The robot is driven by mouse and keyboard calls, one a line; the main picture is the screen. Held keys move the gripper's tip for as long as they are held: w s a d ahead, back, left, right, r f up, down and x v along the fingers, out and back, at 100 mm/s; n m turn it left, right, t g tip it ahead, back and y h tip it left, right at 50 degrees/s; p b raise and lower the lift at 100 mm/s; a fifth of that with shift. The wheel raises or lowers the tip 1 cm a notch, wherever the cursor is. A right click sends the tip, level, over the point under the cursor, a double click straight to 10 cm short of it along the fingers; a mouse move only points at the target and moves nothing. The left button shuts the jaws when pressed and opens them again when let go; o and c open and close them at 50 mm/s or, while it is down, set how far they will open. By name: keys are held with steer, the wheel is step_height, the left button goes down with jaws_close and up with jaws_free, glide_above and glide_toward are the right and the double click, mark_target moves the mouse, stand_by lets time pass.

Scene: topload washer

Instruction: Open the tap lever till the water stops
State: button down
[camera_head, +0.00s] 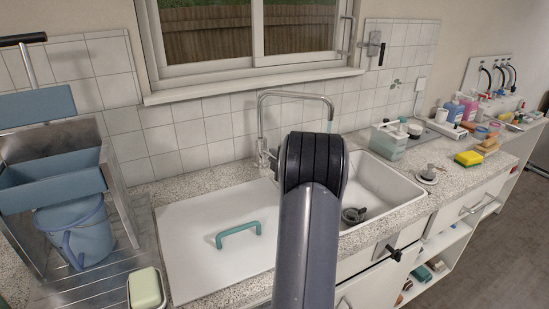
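A silver tap (262,125) stands behind the sink, its tall spout reaching right and ending over the basin side. A small fitting, perhaps its lever, shows low on the tap beside my arm, but it is partly hidden and its position is unclear. The white sink basin (395,187) lies to the right, with a dark round drain piece in it. My arm rises through the middle of the view, and my gripper does not show.
A white cover with a green handle (239,231) lies left of my arm. A blue bucket (76,229) stands in a metal frame at left. Bottles and sponges crowd the right counter. A black-handled lever (382,54) is on the wall; another black knob (394,253) is on the front.

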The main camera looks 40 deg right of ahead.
steer(key=c, duration=1.7)
jaws_free()
steer(key=shift+w+r, duration=0.15)
steer(key=shift+r, duration=0.5)
steer(key=o, duration=0.3)
steer(key=shift+f, duration=0.15)
steer(key=shift+o, duration=0.2)
steer(key=shift+f, duration=0.15)
steer(key=b+v, duration=0.1)
steer(key=v, duration=1)
steer(key=shift+b, duration=0.3)
steer(key=shift+w+d, duration=0.1)
steer(key=p+x, duration=0.1)
steer(key=x, duration=0.9)
steer(key=shift+w+d+f+p, duration=0.1)
steer(key=shift+w+f+p, duration=0.05)
steer(key=shift+w+p, duration=0.15)
